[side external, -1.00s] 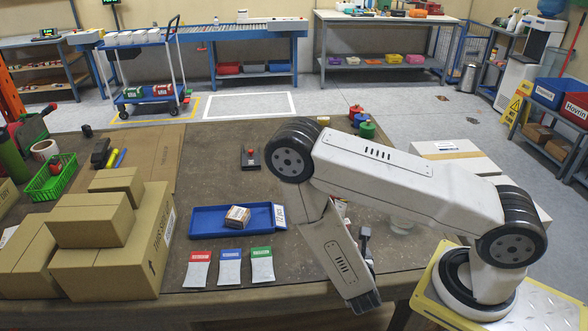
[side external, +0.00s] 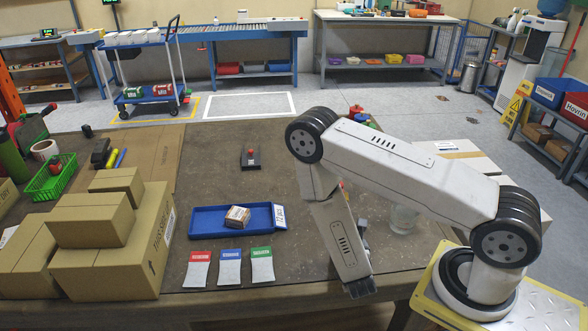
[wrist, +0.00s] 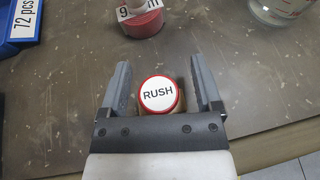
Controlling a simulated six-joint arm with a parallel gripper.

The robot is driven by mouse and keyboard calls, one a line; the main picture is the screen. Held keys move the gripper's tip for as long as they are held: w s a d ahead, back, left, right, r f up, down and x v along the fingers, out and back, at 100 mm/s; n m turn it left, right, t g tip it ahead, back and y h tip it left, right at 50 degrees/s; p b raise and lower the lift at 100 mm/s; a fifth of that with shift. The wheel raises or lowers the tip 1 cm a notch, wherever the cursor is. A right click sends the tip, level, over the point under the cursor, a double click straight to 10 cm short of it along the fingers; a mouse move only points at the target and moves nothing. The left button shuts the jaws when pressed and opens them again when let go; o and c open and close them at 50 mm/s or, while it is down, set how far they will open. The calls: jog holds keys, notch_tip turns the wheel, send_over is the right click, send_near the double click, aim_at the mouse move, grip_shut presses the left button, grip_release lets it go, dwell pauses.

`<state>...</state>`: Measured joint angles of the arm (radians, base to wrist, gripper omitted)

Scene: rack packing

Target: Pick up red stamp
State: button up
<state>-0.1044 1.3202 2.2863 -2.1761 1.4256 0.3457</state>
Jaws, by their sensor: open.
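The red stamp (wrist: 158,95), a round red-rimmed piece with a white top reading RUSH, shows in the wrist view between the two fingers of my gripper (wrist: 160,66). In the side external view my arm hides the stamp and most of the gripper.
A red piece with a white lettered label (wrist: 141,20) lies beyond the fingers. A clear glass container (side external: 403,218) stands right of the arm. A blue tray (side external: 208,222) holding a small box (side external: 237,217) and three coloured cards lie left. Cartons (side external: 110,245) stack further left.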

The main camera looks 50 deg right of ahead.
jog(key=shift+c, duration=0.2)
grip_shut()
jog(key=shift+r, duration=0.1)
notch_tip(320, 180, up, 10)
dwell(1.2)
dwell(0.6)
